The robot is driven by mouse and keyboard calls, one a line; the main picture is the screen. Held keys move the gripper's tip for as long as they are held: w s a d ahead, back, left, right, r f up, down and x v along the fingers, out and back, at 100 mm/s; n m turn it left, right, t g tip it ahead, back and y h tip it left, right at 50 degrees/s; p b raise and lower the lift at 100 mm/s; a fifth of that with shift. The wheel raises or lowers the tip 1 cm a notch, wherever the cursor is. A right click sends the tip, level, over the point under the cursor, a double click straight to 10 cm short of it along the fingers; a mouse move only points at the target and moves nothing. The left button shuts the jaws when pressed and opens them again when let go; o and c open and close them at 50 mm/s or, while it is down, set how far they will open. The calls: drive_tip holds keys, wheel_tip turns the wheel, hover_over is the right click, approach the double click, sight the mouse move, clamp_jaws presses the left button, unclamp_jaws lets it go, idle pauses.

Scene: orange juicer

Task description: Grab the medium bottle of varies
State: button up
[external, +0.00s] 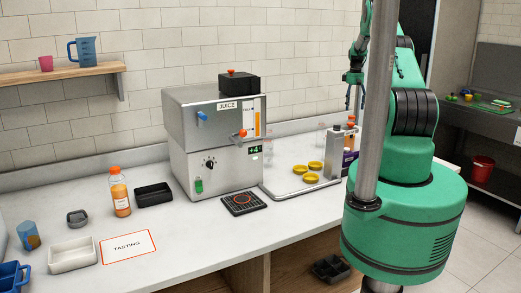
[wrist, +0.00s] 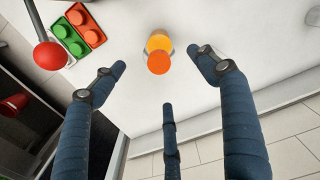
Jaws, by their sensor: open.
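In the wrist view an orange-capped bottle (wrist: 158,62) stands on a white surface, seen from above. My gripper (wrist: 162,76) has its dark blue fingers spread around the bottle's place in the picture, with nothing between them that I can see touching. In the external view my gripper (external: 354,97) hangs beside the pole, above the right part of the counter. A bottle with orange juice and an orange cap (external: 120,192) stands upright at the left. Another orange-capped bottle (external: 350,158) with a dark label is partly hidden behind the pole. I cannot tell which bottle the wrist view shows.
A juicer (external: 215,140) stands mid-counter, with a metal-framed tray (external: 283,192) and yellow pieces (external: 308,172) to its right. In the wrist view a red ball-topped lever (wrist: 50,55) and a red and green tray (wrist: 76,33) lie left of the bottle.

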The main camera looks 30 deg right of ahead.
sight(351, 119)
drive_tip(key=shift+f, duration=0.15)
drive_tip(key=shift+f, duration=4.15)
drive_tip(key=shift+f+p, duration=0.15)
drive_tip(key=shift+p, duration=0.15)
drive_tip(key=shift+d+f+p, duration=0.1)
drive_tip(key=shift+f+p, duration=0.3)
drive_tip(key=shift+f, duration=2.05)
drive_tip(key=c, duration=1.6)
drive_tip(key=shift+r, duration=0.1)
